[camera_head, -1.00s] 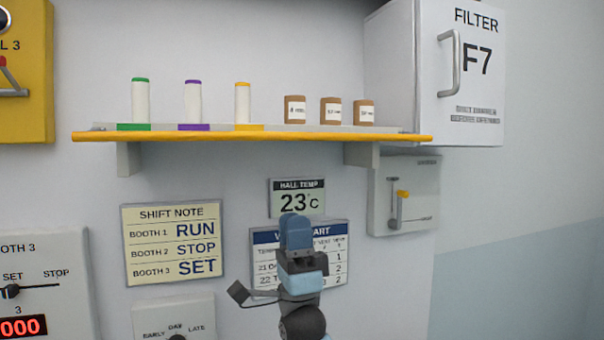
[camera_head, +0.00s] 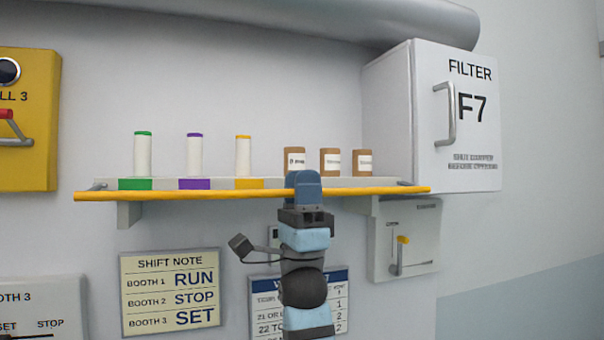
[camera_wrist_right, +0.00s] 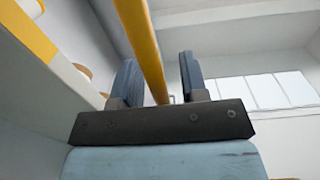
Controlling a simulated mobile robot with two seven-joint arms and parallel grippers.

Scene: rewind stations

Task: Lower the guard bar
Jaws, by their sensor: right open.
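The guard bar (camera_head: 200,195) is a long yellow bar along the front of the wall shelf (camera_head: 345,183). My right gripper (camera_head: 306,183) stands upright in front of the bar's middle in the head view and hides a short piece of it. In the right wrist view the yellow bar (camera_wrist_right: 146,50) runs between the two fingers of my right gripper (camera_wrist_right: 160,80). The jaws are open, with a gap on each side of the bar. My left gripper is out of view.
Several spools and brown boxes stand on the shelf, including a green-topped spool (camera_head: 143,155) and a brown box (camera_head: 330,162). A white filter cabinet (camera_head: 480,130) juts out at the right. A small lever panel (camera_head: 420,245) hangs below it. A yellow panel (camera_head: 35,120) is at the left.

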